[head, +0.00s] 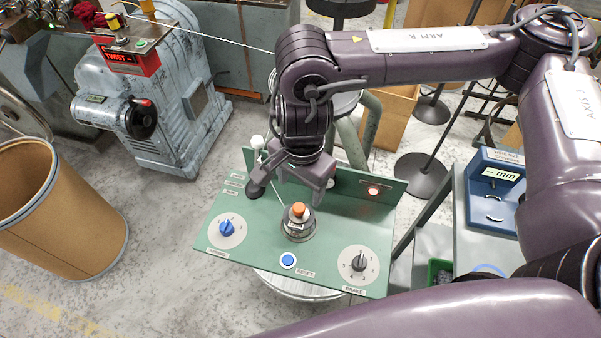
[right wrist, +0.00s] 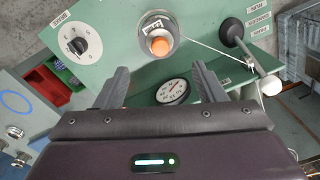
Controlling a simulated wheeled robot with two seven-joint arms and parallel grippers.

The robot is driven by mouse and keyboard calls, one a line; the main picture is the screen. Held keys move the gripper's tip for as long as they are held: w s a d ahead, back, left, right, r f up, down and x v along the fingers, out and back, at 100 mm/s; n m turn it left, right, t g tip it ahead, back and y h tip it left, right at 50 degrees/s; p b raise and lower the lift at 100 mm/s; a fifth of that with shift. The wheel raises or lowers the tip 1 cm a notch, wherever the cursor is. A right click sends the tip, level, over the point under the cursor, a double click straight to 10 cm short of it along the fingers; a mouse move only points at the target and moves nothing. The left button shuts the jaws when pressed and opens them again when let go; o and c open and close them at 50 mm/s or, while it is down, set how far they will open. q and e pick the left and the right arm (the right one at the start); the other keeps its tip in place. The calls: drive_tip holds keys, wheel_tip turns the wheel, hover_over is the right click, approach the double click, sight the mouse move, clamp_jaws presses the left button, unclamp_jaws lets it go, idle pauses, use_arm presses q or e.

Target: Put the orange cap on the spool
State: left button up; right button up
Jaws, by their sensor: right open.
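The orange cap (head: 299,210) shows as a short orange cylinder at the top centre of a dark round labelled part (head: 299,228), which looks like the spool, on the green panel (head: 330,262). The cap also shows in the right wrist view (right wrist: 160,46), beyond the fingertips; I cannot tell how firmly it sits. My right gripper (head: 293,188) is open and empty, above and behind the cap, pointing down. In the right wrist view its two fingers (right wrist: 160,70) stand wide apart with the cap between their lines. My left gripper is not in view.
A white-knobbed lever (head: 257,142) stands close left of the right gripper. The panel carries a blue knob (head: 227,228), a black knob (head: 359,262) and a blue button (head: 288,260). A dial gauge (right wrist: 172,91) lies between the fingers' bases. A thin wire runs to the spool.

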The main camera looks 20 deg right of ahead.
drive_tip(key=shift+r, duration=1.5)
drive_tip(key=shift+r, duration=0.15)
